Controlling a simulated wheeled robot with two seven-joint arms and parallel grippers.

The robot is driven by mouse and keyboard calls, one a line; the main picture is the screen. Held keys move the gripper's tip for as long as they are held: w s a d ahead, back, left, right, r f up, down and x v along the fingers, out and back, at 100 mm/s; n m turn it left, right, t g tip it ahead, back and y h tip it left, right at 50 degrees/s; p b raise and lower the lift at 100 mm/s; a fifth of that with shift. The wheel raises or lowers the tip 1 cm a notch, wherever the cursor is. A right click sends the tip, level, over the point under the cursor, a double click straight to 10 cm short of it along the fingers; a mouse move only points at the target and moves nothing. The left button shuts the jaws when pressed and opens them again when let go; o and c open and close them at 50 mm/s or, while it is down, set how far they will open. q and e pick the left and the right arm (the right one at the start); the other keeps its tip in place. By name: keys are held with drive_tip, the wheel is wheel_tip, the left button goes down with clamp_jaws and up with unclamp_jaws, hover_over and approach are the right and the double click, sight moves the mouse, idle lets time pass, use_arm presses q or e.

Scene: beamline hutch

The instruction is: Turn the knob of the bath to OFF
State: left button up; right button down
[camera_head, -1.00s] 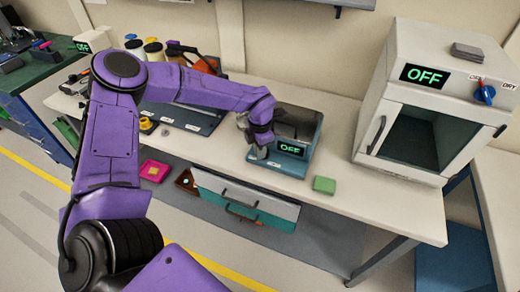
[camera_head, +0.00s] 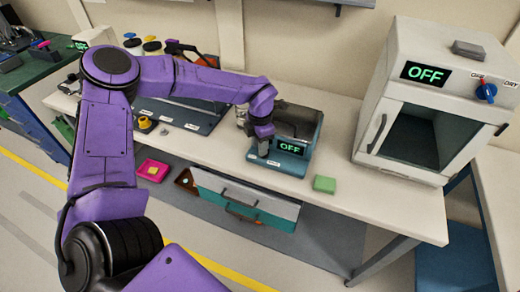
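The bath (camera_head: 308,128) is a teal box with an open grey basin, standing on the bench right of centre. Its front display (camera_head: 291,148) reads OFF in green. My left gripper (camera_head: 262,152) points down at the left part of the bath's front, left of the display. The knob is hidden behind the gripper, and I cannot tell whether the fingers touch it or how far apart they are. My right gripper is not in view.
A white oven (camera_head: 440,60) with a blue knob and an OFF display stands to the right. A green block (camera_head: 324,184) lies at the bench's front edge. A dark tray (camera_head: 190,115) lies left of the bath. Drawers (camera_head: 245,200) hang below.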

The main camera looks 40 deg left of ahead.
use_arm(q)
wheel_tip(320, 180, up, 8)
drive_tip(key=b, duration=0.1)
idle(0.5)
